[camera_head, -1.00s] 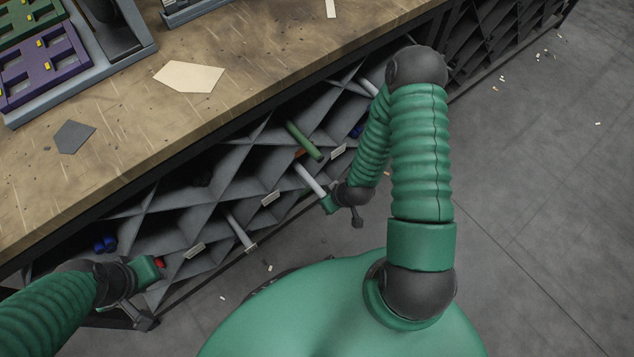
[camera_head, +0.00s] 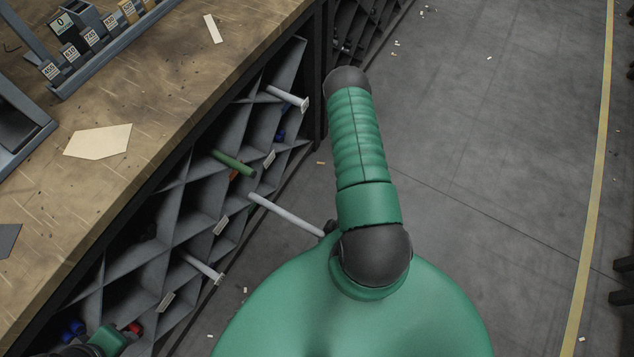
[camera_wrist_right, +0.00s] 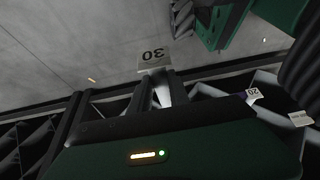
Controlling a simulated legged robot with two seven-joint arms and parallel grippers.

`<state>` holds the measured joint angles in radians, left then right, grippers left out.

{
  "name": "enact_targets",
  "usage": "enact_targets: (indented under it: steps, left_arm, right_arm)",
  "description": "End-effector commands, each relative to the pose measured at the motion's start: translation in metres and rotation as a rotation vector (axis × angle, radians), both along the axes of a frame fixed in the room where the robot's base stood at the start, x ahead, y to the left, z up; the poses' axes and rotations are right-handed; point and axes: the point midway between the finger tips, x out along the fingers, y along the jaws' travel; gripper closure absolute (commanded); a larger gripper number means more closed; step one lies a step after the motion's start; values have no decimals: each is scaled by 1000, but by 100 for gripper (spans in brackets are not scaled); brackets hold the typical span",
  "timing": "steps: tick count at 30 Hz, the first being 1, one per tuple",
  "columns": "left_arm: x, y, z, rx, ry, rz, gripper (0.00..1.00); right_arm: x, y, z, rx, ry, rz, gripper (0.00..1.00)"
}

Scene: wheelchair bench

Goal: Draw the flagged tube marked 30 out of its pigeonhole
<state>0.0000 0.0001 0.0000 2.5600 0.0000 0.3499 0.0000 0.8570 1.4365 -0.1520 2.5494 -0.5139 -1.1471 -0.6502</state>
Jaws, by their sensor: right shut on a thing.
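A long white tube (camera_head: 285,215) sticks far out of the rack below the bench in the head view. Its inner end is at the pigeonhole mouth; I cannot tell whether it is clear. My right gripper (camera_head: 328,228) is at its outer end, mostly hidden by my own body. In the right wrist view the right gripper (camera_wrist_right: 160,88) is shut on the white tube (camera_wrist_right: 165,94), with a flag marked 30 (camera_wrist_right: 153,56) upside down just beyond the fingers. My left gripper (camera_head: 112,342) is partly cut off at the lower left; its jaws are unclear.
The rack (camera_head: 185,215) holds a green tube (camera_head: 234,163), a white tube above (camera_head: 288,97) and another below (camera_head: 204,268). A flag marked 20 (camera_wrist_right: 253,96) shows in the right wrist view. Open floor (camera_head: 480,150) lies to the right.

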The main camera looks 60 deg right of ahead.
Motion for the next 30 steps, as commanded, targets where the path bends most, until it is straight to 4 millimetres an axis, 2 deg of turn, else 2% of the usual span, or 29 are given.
enact_targets:
  steps: [3,10,27,30]
  left_arm:
    - [0,0,2,0,0,0,64]
    - [0,0,4,0,0,0,64]
    - [0,0,23,0,0,0,64]
    - [0,0,23,0,0,0,64]
  right_arm:
    - [-13,-1,0,1,2,-1,100]
    - [-24,-2,0,0,2,-1,100]
    - [-91,-6,1,1,3,-1,100]
    - [-96,-7,1,1,0,0,100]
